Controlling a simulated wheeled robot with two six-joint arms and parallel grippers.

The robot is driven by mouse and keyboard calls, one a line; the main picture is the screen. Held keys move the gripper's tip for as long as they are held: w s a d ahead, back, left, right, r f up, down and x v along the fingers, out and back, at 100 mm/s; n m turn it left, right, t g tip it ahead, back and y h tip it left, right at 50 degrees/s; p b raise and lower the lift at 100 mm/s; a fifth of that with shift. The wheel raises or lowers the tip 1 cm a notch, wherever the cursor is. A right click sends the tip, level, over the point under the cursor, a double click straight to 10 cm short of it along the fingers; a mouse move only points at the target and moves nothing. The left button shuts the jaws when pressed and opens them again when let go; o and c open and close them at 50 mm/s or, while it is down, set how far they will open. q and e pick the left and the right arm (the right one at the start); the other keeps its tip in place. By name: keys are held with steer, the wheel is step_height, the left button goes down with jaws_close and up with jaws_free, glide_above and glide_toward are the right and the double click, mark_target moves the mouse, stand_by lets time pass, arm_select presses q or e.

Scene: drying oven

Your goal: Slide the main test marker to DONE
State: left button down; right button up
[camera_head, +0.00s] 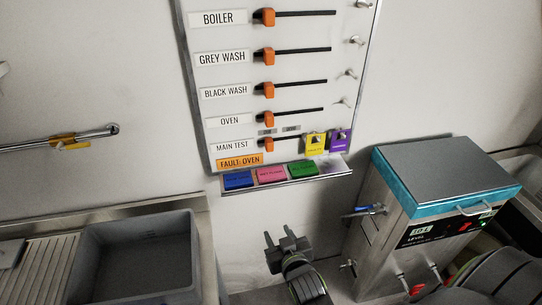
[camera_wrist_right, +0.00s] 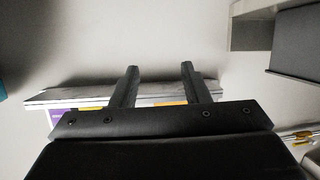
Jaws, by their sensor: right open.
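The main test marker is an orange slider (camera_head: 269,145) at the left end of its dark slot, in the bottom row of the wall board (camera_head: 230,38). The row has a MAIN TEST label (camera_head: 232,146) at its left and two small grey labels (camera_head: 279,130) above the slot, too small to read. A yellow tag (camera_head: 315,144) and a purple tag (camera_head: 340,141) hang at the slot's right. My right gripper (camera_head: 284,236) is open and empty, below the board's ledge and apart from the marker. It also shows in the right wrist view (camera_wrist_right: 159,74). My left gripper is out of view.
The ledge (camera_head: 287,184) under the board holds blue, pink and green blocks. A steel machine (camera_head: 392,205) with a teal-edged lid stands at the right. A grey sink (camera_head: 135,255) is at lower left. A pipe with a yellow valve (camera_head: 68,140) runs along the left wall.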

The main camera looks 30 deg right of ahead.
step_height(320, 180, up, 17)
steer(key=d+m+t+h, duration=0.1)
steer(key=d+t+h, duration=0.1)
steer(key=t, duration=0.1)
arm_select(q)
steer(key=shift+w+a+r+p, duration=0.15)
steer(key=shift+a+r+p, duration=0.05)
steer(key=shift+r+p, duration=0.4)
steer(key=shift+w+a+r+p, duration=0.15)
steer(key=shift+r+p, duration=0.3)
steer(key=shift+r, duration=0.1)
arm_select(e)
glide_toward(271, 146)
steer(key=x, duration=0.9)
steer(key=shift+w, duration=0.25)
steer(key=shift+c, duration=0.3)
jaws_close()
